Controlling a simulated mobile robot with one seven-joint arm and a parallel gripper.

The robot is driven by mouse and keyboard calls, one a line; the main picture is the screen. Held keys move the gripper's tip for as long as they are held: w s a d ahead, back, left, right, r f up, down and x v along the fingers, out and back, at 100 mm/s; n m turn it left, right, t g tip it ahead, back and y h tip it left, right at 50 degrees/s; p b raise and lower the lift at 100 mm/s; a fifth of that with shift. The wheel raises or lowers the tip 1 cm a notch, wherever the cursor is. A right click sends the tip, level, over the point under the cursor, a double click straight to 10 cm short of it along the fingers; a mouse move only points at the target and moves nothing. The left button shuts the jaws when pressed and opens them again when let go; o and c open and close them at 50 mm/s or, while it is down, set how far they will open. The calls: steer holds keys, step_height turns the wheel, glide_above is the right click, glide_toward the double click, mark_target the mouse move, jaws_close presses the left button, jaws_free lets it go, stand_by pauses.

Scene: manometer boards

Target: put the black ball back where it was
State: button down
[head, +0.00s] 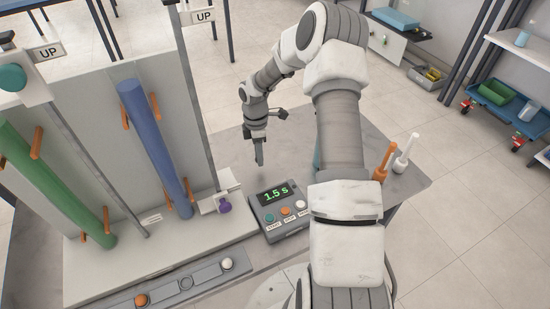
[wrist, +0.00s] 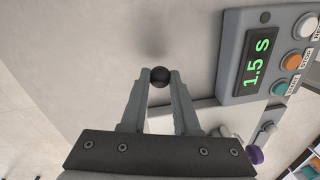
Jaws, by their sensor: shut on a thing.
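My gripper (wrist: 159,82) is shut on the black ball (wrist: 159,75), which sits between its fingertips in the wrist view. In the head view my gripper (head: 259,160) points down over the grey table, behind the timer box; the ball cannot be made out there. A grey rail (head: 205,275) lies at the front of the boards. It carries an orange ball (head: 141,300) on the left and a white ball (head: 227,263) on the right. Between them is a round seat (head: 186,283) with no ball on it.
The timer box (head: 270,223) reads 1.5 s and has several buttons. Left of it stand a blue tube (head: 155,145) and a green tube (head: 50,185) on boards, with a purple knob (head: 224,206). Orange (head: 384,162) and white (head: 405,153) upright pieces stand at the right.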

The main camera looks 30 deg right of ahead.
steer(key=shift+s+d+f+b, duration=0.1)
steer(key=shift+f+b, duration=0.2)
steer(key=shift+f, duration=1.45)
steer(key=shift+f, duration=0.2)
steer(key=c, duration=0.7)
jaws_free()
steer(key=shift+o, duration=0.2)
steer(key=shift+b, duration=0.35)
